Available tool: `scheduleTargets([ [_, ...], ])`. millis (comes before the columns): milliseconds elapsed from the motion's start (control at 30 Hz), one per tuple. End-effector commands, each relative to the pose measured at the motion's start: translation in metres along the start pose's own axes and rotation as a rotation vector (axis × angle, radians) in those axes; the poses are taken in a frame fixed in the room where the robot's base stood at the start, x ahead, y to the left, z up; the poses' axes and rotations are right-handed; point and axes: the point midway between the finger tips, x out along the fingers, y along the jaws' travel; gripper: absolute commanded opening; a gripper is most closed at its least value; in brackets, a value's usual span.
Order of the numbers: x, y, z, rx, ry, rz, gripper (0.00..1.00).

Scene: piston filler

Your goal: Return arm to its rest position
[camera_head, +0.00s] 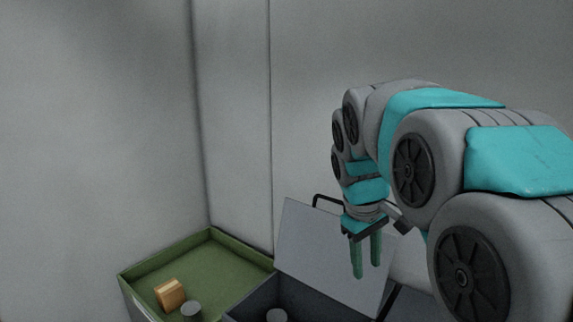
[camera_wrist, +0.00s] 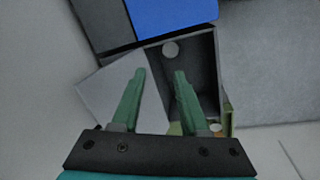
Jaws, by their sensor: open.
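My gripper (camera_head: 366,270) hangs fingers-down at the end of my arm, in front of the raised grey lid (camera_head: 325,253) of a box. Its two green fingers are apart with nothing between them. In the wrist view my gripper (camera_wrist: 160,73) shows the same open gap, above the dark box interior (camera_wrist: 196,60). The box (camera_head: 252,299) stands at the bottom of the head view, lid up, with a grey round-topped piece (camera_head: 277,315) inside. A pale round top (camera_wrist: 170,49) shows in the box in the wrist view.
A green tray (camera_head: 230,240) stands left of the box, holding an orange-brown block (camera_head: 169,294) and a grey cylinder (camera_head: 191,309). A blue surface (camera_wrist: 175,14) lies beside the box in the wrist view. Pale walls (camera_head: 235,120) close off the back and left. The space above the tray is clear.

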Motion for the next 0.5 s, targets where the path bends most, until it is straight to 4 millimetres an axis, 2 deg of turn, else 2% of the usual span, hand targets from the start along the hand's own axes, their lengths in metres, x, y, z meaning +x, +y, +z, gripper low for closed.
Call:
scheduleTargets([
  [33, 0.005, -0.008, 0.018, 0.028, -0.012, -0.015, 0.44],
  [267, 0.034, -0.051, 0.089, 0.17, -0.063, -0.089, 0.44],
  [500, 0.069, -0.103, 0.164, 0.326, -0.126, -0.16, 0.44],
])
